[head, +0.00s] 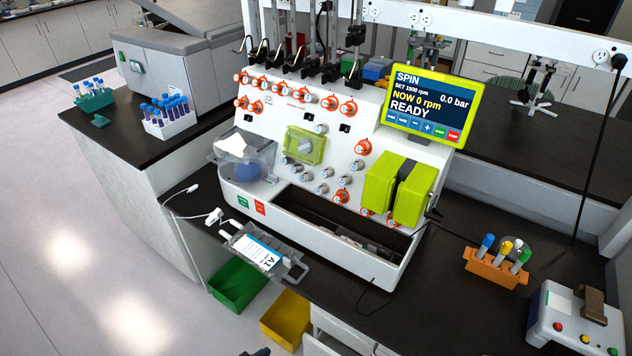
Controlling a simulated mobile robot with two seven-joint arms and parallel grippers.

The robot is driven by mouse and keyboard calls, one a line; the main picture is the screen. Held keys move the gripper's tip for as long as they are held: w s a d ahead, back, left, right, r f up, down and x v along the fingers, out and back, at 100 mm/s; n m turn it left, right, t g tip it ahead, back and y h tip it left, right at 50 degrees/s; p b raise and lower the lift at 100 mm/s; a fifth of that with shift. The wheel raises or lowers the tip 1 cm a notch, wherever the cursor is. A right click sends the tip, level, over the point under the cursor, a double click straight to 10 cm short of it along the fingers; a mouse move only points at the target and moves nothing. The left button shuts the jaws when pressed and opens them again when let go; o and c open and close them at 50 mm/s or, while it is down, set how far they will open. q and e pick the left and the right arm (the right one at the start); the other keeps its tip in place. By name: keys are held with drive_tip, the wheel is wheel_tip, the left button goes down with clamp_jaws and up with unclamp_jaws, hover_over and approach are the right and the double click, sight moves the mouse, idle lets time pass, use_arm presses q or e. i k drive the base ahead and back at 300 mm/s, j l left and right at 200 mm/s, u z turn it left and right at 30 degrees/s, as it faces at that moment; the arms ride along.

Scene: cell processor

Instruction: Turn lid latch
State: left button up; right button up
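The white cell processor (310,100) stands on the dark bench. A lime-green square cover (291,137) with a round grey knob (305,147) sits on its sloped front. Left of it is a round chamber with a clear lid (262,155) and a blue bottom (248,171). I cannot tell which part is the lid latch, or how it is turned. A small dark piece shows at the bottom edge, too cut off to identify. Neither gripper can be made out.
A lime-framed screen (432,107) reads READY, 0 rpm. Two lime-green blocks (410,200) sit at the front right. A labelled bag (262,252) lies at the bench edge above green (237,285) and yellow (285,320) bins. An orange tube rack (496,268) stands at right.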

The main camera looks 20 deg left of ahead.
sight(273, 178)
drive_tip(key=u, duration=0.75)
drive_tip(key=j+u, duration=0.15)
drive_tip(key=u, duration=0.2)
drive_tip(key=j+u, duration=0.2)
drive_tip(key=u, duration=0.15)
drive_tip(key=j+u, duration=0.2)
drive_tip(key=u, duration=0.15)
drive_tip(key=i+l, duration=0.25)
drive_tip(key=l, duration=0.1)
